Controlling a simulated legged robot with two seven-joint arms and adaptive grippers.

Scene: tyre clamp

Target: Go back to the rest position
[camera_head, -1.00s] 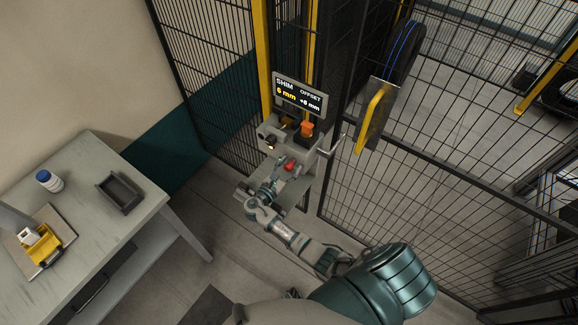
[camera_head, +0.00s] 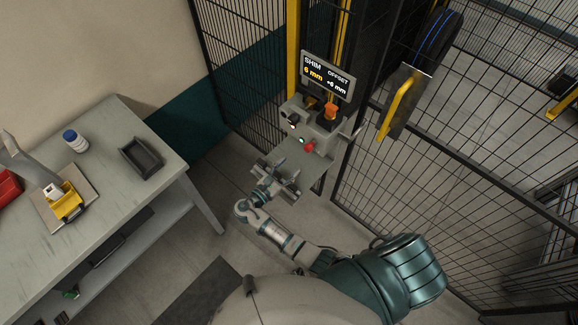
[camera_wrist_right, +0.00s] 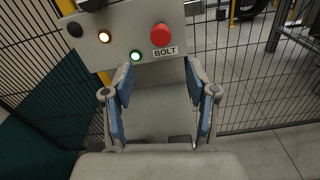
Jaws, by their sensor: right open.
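My right gripper (camera_head: 281,181) is open and empty in front of the control box (camera_head: 322,131). In the right wrist view its two blue-padded fingers (camera_wrist_right: 161,105) stand apart, with the grey panel between and beyond them. The fingers appear apart from the buttons.
A display (camera_head: 326,76) reads SHIM 6 mm, OFFSET +6 mm. Black mesh fencing (camera_head: 430,165) stands behind and to the right. A yellow handle (camera_head: 397,108) is beside a tyre (camera_head: 436,45). The bench (camera_head: 110,165) at left holds a bottle (camera_head: 75,141), a dark tray (camera_head: 141,158) and a yellow device (camera_head: 66,203).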

